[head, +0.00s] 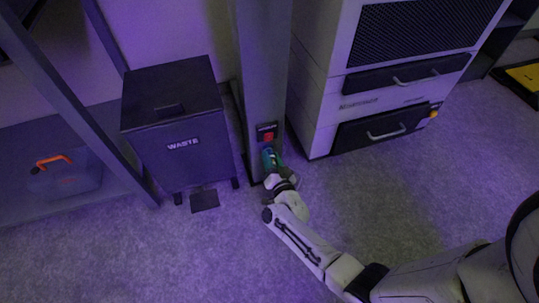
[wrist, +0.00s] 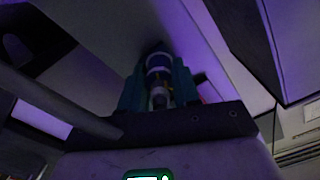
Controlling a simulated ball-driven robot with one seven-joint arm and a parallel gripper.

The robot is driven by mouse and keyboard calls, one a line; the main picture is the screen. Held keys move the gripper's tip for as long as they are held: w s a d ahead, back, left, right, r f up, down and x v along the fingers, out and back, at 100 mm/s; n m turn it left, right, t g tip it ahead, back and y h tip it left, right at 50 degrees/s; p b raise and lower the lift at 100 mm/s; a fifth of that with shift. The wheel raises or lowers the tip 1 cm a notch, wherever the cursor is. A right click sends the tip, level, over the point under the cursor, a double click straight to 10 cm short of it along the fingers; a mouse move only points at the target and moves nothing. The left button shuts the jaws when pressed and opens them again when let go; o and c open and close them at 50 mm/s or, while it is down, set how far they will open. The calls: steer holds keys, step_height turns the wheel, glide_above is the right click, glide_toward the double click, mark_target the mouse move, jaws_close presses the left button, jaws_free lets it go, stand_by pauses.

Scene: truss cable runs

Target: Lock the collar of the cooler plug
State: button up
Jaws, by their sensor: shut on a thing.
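My gripper (head: 271,158) is low against the front of a grey post, just under a dark outlet plate with a red part (head: 267,135). In the wrist view its teal fingers stand on both sides of the cooler plug (wrist: 158,64), a blue and pale banded cylinder, and are shut on it. The plug points away from me toward the post. Its tip and the outlet face are hidden in shadow, so I cannot tell how the collar is turned. In the head view my gripper covers most of the plug.
A dark waste bin (head: 180,125) with a pedal stands left of the grey post (head: 262,60). A white cabinet with dark drawers (head: 385,125) stands close on the right. A case with an orange handle (head: 54,160) lies at far left. The carpet in front is clear.

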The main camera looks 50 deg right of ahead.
jaws_close()
steer(key=shift+f+m+b, duration=0.1)
steer(key=shift+m+b, duration=0.3)
steer(key=shift+m, duration=0.3)
steer(key=shift+w+m, duration=0.15)
steer(key=shift+m, duration=0.55)
steer(key=shift+m, duration=0.9)
steer(key=shift+w+d+r+m, duration=0.1)
steer(key=shift+r+m, duration=0.1)
steer(key=shift+m, duration=0.3)
steer(key=shift+w+m, duration=0.1)
steer(key=shift+m, duration=1.3)
